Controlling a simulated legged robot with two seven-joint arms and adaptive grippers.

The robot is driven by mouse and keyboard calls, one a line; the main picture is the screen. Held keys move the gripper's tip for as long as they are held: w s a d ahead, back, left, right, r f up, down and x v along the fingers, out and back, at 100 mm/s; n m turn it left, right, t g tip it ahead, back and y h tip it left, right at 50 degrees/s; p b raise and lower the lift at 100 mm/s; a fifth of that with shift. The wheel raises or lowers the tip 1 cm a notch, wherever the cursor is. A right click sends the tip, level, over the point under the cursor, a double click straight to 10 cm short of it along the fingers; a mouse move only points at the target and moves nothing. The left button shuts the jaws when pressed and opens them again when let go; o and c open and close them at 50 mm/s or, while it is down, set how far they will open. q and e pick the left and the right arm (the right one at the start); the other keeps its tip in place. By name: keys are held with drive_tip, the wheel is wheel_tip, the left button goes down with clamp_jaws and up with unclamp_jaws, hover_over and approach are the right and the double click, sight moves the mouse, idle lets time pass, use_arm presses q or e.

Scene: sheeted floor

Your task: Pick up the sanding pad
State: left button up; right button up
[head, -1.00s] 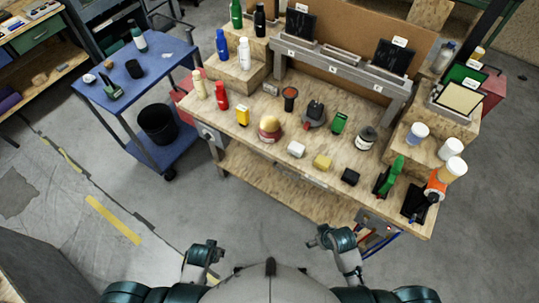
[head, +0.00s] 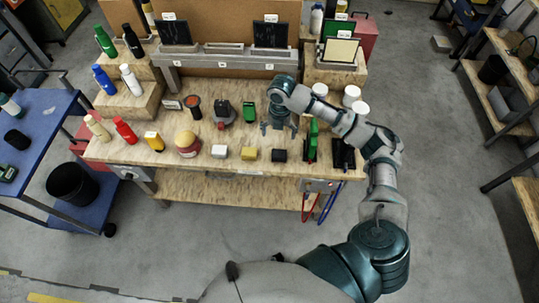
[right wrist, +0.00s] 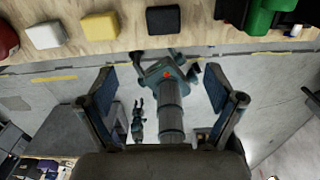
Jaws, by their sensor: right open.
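Three small blocks lie in a row near the front edge of the workbench: a white one (head: 219,152), a yellow one (head: 249,154) and a black one (head: 279,155). I cannot tell for sure which is the sanding pad. My right gripper (head: 278,131) is open and empty, above the bench just behind the black block in the head view. In the right wrist view, the open fingers (right wrist: 163,92) are spread, with the black block (right wrist: 163,20), yellow block (right wrist: 101,27) and white block (right wrist: 45,33) beyond them at the top. My left gripper is out of view.
A green upright tool (head: 312,140) and black item (head: 343,155) stand right of the black block. White-lidded jars (head: 352,96) are near my right forearm. A green box (head: 249,112) and dark-topped tool (head: 223,114) sit behind the row. Floor in front is clear.

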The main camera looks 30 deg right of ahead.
sight(279, 153)
drive_tip(key=shift+n, duration=0.3)
drive_tip(key=f, duration=1)
drive_tip(key=d+f, duration=0.1)
drive_tip(key=f, duration=0.4)
drive_tip(key=shift+w+f+p, duration=0.35)
drive_tip(key=shift+f+p, duration=0.05)
drive_tip(key=c, duration=1.2)
